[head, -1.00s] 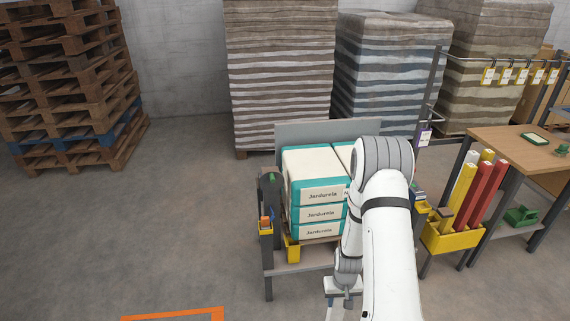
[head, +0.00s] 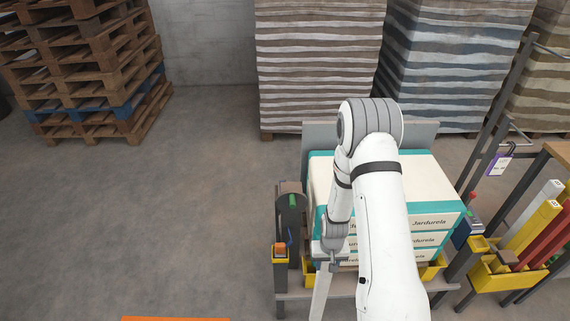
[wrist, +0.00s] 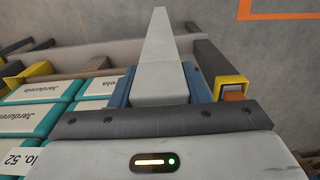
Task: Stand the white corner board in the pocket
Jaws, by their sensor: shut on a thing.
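My gripper (head: 329,259) is shut on the white corner board (head: 320,295), in front of the left front corner of the sack stand. In the wrist view, the white corner board (wrist: 158,55) is clamped between the blue fingers of my gripper (wrist: 159,88), its length running away from the camera. In the head view it hangs down, slightly tilted, and its lower end leaves the picture. A yellow pocket (head: 308,273) sits at the stand's left front corner, partly behind my gripper; another yellow pocket (head: 434,268) is at the right front. I see no contact between the board and a pocket.
Teal-and-white sacks (head: 440,197) are stacked on the stand, close to my arm. A yellow bin (head: 490,278) with coloured boards is at right. The left floor is mostly clear.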

